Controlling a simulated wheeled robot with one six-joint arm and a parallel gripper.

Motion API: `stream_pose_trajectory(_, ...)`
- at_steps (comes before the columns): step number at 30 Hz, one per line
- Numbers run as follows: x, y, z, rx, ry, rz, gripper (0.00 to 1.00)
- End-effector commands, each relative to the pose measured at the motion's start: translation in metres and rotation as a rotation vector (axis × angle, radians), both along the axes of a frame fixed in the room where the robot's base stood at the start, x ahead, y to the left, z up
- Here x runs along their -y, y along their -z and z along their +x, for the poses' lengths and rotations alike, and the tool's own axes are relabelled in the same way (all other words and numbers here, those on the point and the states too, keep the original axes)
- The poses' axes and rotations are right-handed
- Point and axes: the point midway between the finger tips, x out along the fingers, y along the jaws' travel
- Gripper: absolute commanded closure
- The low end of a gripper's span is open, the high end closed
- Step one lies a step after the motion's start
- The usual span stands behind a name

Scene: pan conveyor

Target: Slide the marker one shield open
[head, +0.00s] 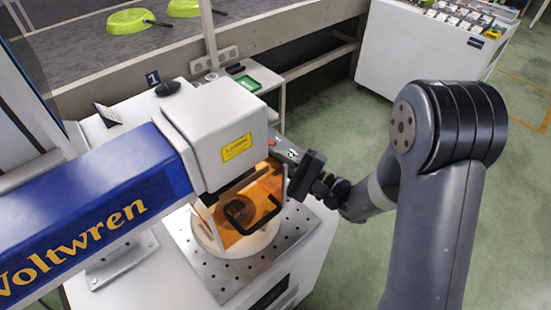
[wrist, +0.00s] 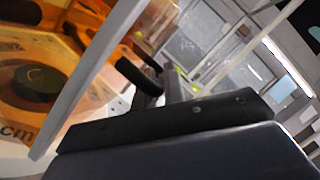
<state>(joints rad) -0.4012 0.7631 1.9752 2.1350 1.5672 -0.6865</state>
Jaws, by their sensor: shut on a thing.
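Marker one is a white boxy head (head: 215,125) on a blue beam, with a yellow label. Its orange see-through shield (head: 262,196) hangs below the head, in front of a pale round fixture (head: 207,236) with a dark round piece inside. A black bar handle (head: 268,221) stands out from the shield. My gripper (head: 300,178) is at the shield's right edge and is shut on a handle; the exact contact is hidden. In the wrist view, the orange shield (wrist: 75,50) fills the left, with a black handle (wrist: 138,78) beside my dark gripper parts.
A perforated metal plate (head: 292,238) lies under the fixture. A conveyor with lime green pans (head: 130,20) runs behind. A green tray (head: 247,84) and a black mouse-like item (head: 168,88) sit on the bench. A white cabinet (head: 415,50) stands back right; green floor between is clear.

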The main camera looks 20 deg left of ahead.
Motion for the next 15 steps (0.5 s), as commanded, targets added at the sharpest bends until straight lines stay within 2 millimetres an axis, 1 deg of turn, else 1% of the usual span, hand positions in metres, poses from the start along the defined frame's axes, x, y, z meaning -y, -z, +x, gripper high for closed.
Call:
stream_pose_trajectory(1,0.000,-0.013,0.000,0.004,0.000,0.002,1.00)
stream_pose_trajectory(9,0.000,-0.079,0.000,0.008,0.001,0.004,1.00)
stream_pose_trajectory(12,0.000,-0.096,0.000,0.005,0.001,0.003,1.00)
stream_pose_trajectory(15,0.000,-0.106,0.000,0.003,0.000,0.003,1.00)
